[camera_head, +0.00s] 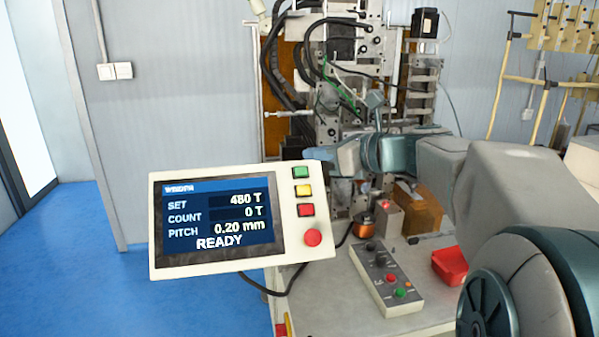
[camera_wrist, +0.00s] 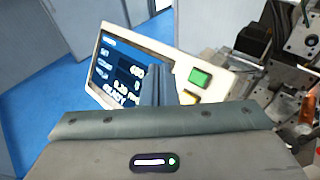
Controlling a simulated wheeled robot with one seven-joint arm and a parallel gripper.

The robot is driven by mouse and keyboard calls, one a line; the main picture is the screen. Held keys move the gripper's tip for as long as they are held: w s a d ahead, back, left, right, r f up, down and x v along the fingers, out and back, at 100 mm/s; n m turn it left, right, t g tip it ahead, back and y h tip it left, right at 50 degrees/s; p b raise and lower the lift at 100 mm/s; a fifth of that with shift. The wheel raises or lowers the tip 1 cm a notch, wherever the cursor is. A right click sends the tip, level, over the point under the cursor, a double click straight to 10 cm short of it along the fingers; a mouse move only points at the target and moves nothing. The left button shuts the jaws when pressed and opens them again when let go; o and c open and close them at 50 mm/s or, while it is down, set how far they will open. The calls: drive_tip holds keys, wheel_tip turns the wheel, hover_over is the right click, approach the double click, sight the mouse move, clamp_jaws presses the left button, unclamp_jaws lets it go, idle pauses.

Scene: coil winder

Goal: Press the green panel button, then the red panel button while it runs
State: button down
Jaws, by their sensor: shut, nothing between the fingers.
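The tilted cream panel (camera_head: 200,271) has a screen (camera_head: 216,218) reading SET 480 T, COUNT 0 T, PITCH 0.20 mm and READY. Down its right side are the square green button (camera_head: 301,172), a yellow one (camera_head: 303,190), the square red button (camera_head: 306,210) and a round red knob (camera_head: 313,238). My gripper (camera_head: 318,155) is shut and empty, just above and right of the green button in the head view. In the wrist view the shut fingers (camera_wrist: 155,84) cover part of the screen, left of the green button (camera_wrist: 200,78). The red button is hidden there.
The winding machine (camera_head: 345,75) stands behind my arm. On the bench, a grey control box (camera_head: 387,280) carries its own red and green buttons. A red box (camera_head: 450,266) and an orange coil (camera_head: 365,229) are nearby. Blue floor (camera_head: 60,260) is clear at left.

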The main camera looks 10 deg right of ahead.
sight(301, 171)
drive_tip(key=w+f+b, duration=0.2)
drive_tip(key=w+f, duration=0.2)
drive_tip(key=w, duration=0.1)
drive_tip(key=shift+f+b, duration=0.3)
drive_tip(key=shift+b, duration=0.05)
drive_tip(key=shift+w+f, duration=0.55)
drive_tip(key=shift+w, duration=0.2)
drive_tip(key=shift+w+f, duration=0.1)
idle(1.2)
drive_tip(key=shift+w+f, duration=0.15)
drive_tip(key=shift+w, duration=0.05)
